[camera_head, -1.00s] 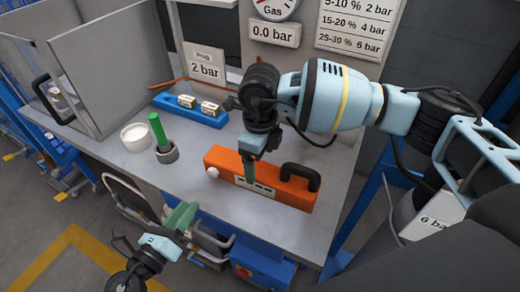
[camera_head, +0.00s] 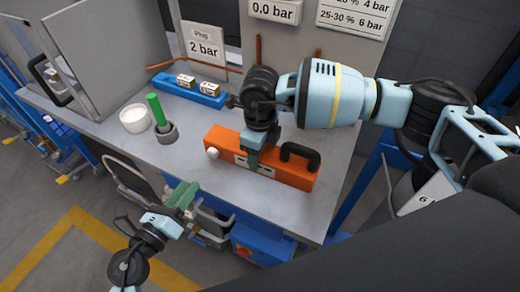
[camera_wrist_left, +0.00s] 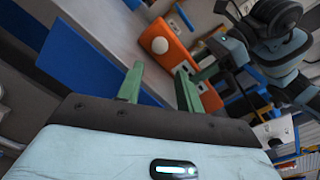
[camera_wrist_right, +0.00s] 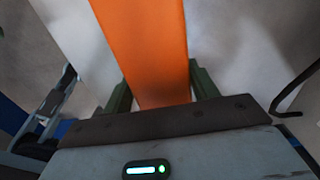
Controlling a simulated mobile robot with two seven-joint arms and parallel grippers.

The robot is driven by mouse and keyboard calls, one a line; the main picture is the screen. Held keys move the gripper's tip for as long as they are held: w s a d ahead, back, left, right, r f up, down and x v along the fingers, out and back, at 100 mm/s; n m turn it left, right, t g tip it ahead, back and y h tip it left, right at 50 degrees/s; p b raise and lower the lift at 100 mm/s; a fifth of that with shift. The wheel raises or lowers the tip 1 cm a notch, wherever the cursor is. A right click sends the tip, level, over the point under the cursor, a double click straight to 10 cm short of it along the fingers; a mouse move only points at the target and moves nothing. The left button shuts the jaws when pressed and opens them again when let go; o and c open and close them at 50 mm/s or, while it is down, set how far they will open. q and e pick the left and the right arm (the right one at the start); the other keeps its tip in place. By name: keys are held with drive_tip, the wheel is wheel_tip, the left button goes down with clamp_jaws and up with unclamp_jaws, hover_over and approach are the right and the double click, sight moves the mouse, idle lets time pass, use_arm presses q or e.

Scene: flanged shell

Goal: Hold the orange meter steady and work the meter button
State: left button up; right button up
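The orange meter (camera_head: 290,172) lies on the grey bench, with a white round button (camera_head: 212,153) at its left end and a black handle at its right. The button also shows in the left wrist view (camera_wrist_left: 160,45). My right gripper (camera_head: 252,158) is down over the middle of the meter. In the right wrist view its fingers (camera_wrist_right: 162,90) sit on both sides of the orange body, with little or no gap. My left gripper (camera_head: 181,196) is open and empty, in front of the bench edge and apart from the button. Its spread fingers show in the left wrist view (camera_wrist_left: 158,88).
A green stick (camera_head: 156,110) stands in a grey cup, beside a white bowl (camera_head: 135,118). A blue block (camera_head: 190,92) with small labelled parts lies behind the meter. A grey panel (camera_head: 105,60) stands at the left. The bench between cup and meter is clear.

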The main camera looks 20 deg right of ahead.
drive_tip(key=c, duration=0.7)
use_arm(q)
drive_tip(key=shift+r, duration=0.15)
drive_tip(key=c, duration=0.7)
drive_tip(key=shift+w+r, duration=0.1)
drive_tip(key=shift+r, duration=0.2)
clamp_jaws()
drive_tip(key=a+r+n+t, duration=0.3)
drive_tip(key=r+n, duration=0.4)
drive_tip(key=r, duration=0.1)
drive_tip(key=s+f+n+g+y, duration=0.2)
drive_tip(key=s+f+n+g, duration=0.1)
drive_tip(key=s+f+g, duration=0.1)
drive_tip(key=shift+f+n+g, duration=0.4)
drive_tip(key=shift+f+g, duration=0.15)
drive_tip(key=shift+g, duration=0.25)
drive_tip(key=shift+a, duration=0.1)
